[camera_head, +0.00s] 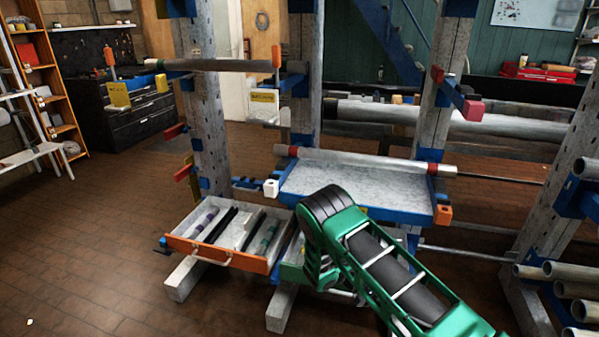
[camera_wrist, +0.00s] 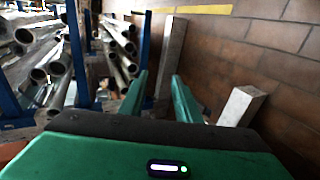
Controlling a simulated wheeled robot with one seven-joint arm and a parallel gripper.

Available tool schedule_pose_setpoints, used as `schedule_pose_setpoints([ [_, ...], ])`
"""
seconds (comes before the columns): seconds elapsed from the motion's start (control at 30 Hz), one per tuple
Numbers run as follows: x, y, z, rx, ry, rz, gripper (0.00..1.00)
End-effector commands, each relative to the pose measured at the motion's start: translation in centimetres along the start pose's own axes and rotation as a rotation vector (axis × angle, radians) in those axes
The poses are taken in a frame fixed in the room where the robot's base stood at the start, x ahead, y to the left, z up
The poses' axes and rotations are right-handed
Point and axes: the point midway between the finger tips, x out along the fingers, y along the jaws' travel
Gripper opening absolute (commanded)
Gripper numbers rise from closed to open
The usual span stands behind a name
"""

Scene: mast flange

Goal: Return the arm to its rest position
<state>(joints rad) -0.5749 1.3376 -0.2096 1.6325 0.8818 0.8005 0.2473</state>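My green and black arm (camera_head: 375,265) reaches in from the lower right of the head view and bends in front of the rack. The head view does not clearly show the gripper's fingers. In the wrist view my gripper (camera_wrist: 157,92) shows two green fingers standing apart. The gap between them is empty, so the gripper is open. Beyond the fingers lie the brick-tiled floor and a grey beam, with nothing touching the fingertips that I can make out.
A grey shelf tray (camera_head: 355,183) on the rack stands just behind my arm. An open drawer with an orange front (camera_head: 222,252) is left of it. Steel pipes (camera_head: 570,285) stick out at the right. Pipes (camera_wrist: 35,55) fill the wrist view's left. Floor (camera_head: 90,230) is clear at left.

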Motion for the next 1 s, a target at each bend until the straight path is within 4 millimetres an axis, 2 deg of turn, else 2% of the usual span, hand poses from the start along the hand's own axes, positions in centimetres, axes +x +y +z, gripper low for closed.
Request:
schedule_pose_setpoints([
  [0.03, -0.5, 1.8, -0.4, 0.011, -0.024, -0.03, 0.3],
  [0.2, -1.4, 6.9, -0.7, 0.03, -0.097, -0.124, 0.3],
  [0.47, -2.3, 15.0, 0.0, 0.059, -0.19, -0.274, 0.3],
  [0.77, -2.5, 23.8, 2.8, 0.095, -0.266, -0.45, 0.3],
  [1.0, -2.5, 30.1, 6.4, 0.126, -0.301, -0.592, 0.3],
])
